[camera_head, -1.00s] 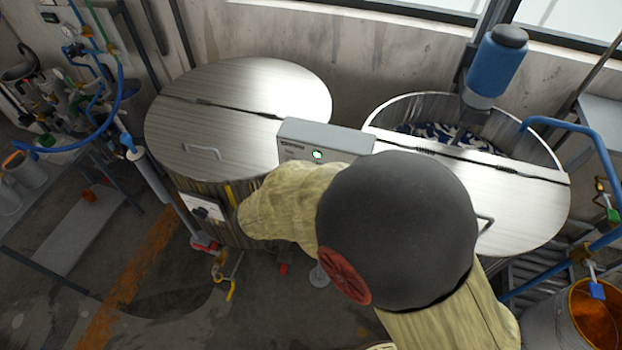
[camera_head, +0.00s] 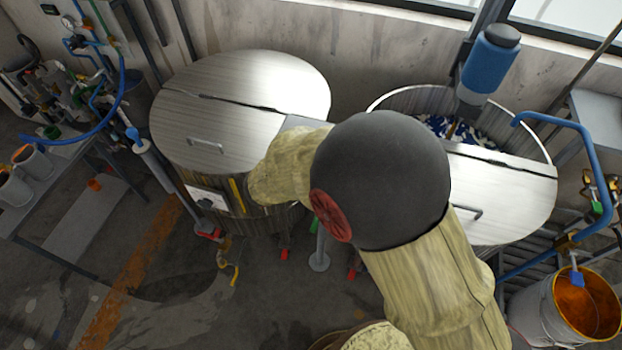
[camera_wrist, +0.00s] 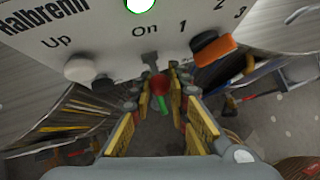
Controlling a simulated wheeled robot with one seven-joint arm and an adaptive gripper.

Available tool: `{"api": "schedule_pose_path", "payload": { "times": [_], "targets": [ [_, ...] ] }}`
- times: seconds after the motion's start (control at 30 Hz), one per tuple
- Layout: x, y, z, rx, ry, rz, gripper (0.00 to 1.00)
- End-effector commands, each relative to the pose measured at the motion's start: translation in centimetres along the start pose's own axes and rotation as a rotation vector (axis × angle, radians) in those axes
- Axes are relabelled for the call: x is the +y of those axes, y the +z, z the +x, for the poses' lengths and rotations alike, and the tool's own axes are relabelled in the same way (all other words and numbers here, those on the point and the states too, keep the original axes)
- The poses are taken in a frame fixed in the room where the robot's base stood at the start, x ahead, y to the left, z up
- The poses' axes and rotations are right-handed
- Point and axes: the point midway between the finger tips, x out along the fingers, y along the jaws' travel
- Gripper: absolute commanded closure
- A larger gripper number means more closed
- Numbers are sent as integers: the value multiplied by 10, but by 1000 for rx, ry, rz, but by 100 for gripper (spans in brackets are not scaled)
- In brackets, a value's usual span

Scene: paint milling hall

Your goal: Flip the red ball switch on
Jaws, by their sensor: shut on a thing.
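The red ball switch (camera_wrist: 160,84) hangs below the "On" label on the grey control panel (camera_wrist: 120,45) in the wrist view. A grey lever part shows just above the ball. My gripper (camera_wrist: 162,88) has its yellow-padded fingers on either side of the ball and is shut on it. A small green piece shows just below the ball between the fingers. In the head view, my arm hides the gripper, the switch and most of the control box (camera_head: 305,122).
Beside the switch are an orange-capped control (camera_wrist: 214,53) on the right and a pale knob (camera_wrist: 78,70) on the left. Two lidded metal vats (camera_head: 240,85) (camera_head: 500,195) flank the box. A blue rail (camera_head: 570,124) and an orange-filled bucket (camera_head: 550,310) stand at the right.

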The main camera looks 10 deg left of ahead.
Motion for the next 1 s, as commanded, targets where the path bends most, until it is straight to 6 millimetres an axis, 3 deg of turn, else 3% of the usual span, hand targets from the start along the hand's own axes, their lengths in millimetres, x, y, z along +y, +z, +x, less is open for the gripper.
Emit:
{"api": "schedule_pose_path", "payload": {
  "times": [0.1,0.13,0.47,0.8,1.0],
  "targets": [
    [1,0,0,0,2,2,100],
    [1,0,0,0,2,2,82],
    [0,0,0,0,1,1,64],
    [0,0,-3,-1,1,1,64],
    [2,1,-29,-2,4,2,64]
  ]
}}
